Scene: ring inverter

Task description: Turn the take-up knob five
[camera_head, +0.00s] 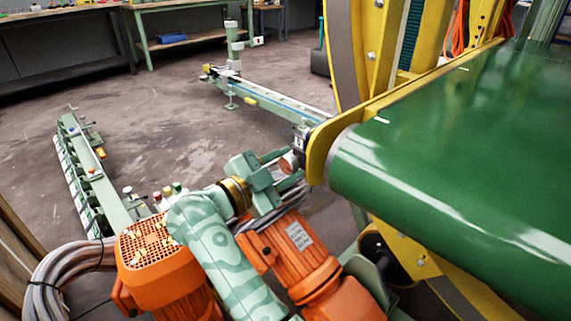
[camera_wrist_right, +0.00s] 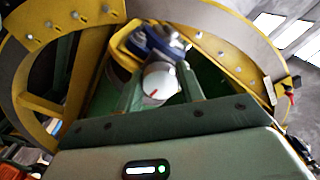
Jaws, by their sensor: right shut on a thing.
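The take-up knob (camera_wrist_right: 160,83) is a round white knob with a red line on its face. In the right wrist view it sits between the two green fingers of my right gripper (camera_wrist_right: 161,90), which is shut on it. In the head view the gripper (camera_head: 281,170) reaches the small round knob (camera_head: 288,163) at the near-left end of the green belt's yellow frame. The fingers partly hide the knob there. My left gripper is not in view.
The wide green belt (camera_head: 460,140) and its yellow frame (camera_head: 317,150) fill the right side. Orange motors (camera_head: 160,260) stand below my right arm. A low green rail unit (camera_head: 85,170) stands at left, and a long narrow conveyor (camera_head: 270,95) behind. Open floor lies between them.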

